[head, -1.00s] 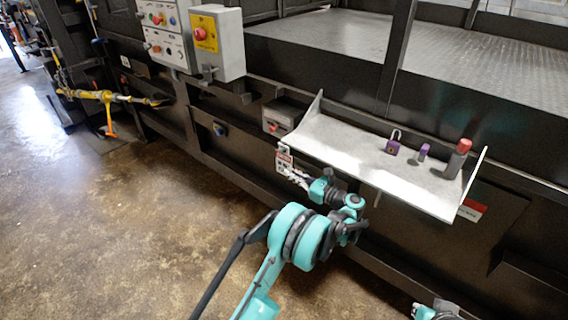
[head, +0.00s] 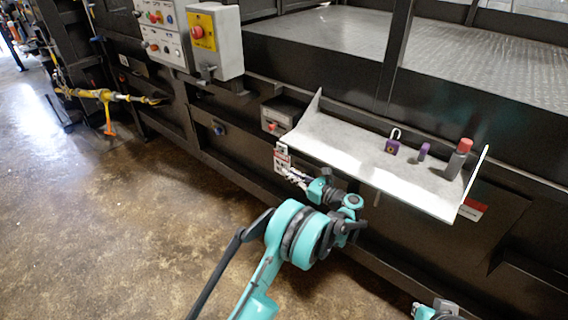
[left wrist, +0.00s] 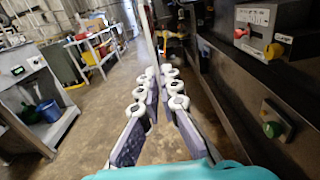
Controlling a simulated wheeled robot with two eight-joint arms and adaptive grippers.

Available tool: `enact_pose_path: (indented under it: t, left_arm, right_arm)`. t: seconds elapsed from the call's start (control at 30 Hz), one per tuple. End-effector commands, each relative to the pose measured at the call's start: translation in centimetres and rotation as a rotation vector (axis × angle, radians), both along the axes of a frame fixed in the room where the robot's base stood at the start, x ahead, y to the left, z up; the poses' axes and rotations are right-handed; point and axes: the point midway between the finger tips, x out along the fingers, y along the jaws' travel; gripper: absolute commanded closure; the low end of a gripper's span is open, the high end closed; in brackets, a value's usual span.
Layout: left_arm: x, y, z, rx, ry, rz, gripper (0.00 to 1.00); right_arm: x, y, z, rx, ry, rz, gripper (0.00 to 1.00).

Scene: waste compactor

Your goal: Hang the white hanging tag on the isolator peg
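A white tag (head: 283,158) with red and dark print hangs upright at the tips of my left gripper (head: 290,176), just left of the grey shelf. In the left wrist view the white tag (left wrist: 147,35) is a thin edge-on strip rising from between the fingertips of my left gripper (left wrist: 158,75), which are closed on it. A red rotary knob on a yellow plate (head: 201,33) sits on a grey box up and left of the tag. I cannot make out the isolator peg for certain. My right gripper's fingers are not visible.
The grey shelf (head: 335,150) holds a purple padlock (head: 392,146), a small purple item (head: 423,151) and a red-topped grey cylinder (head: 459,158). A small grey box with a red knob (head: 270,126) is fixed just above the tag. Open floor (head: 110,220) lies to the left.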

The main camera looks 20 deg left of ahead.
Motion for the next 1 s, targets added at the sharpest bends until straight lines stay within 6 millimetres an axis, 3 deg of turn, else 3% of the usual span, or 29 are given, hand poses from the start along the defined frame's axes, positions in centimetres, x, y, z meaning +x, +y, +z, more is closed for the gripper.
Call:
enact_pose_path:
  t: [0.03, 1.0]
  left_arm:
    - [-0.3, 0.4, 0.8, 0.007, -0.009, 0.007, 1.00]
    - [-4.2, 1.6, 0.2, 0.001, -0.006, 0.005, 1.00]
  right_arm:
    - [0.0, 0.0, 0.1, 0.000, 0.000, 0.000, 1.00]
    - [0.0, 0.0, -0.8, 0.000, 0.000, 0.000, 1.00]
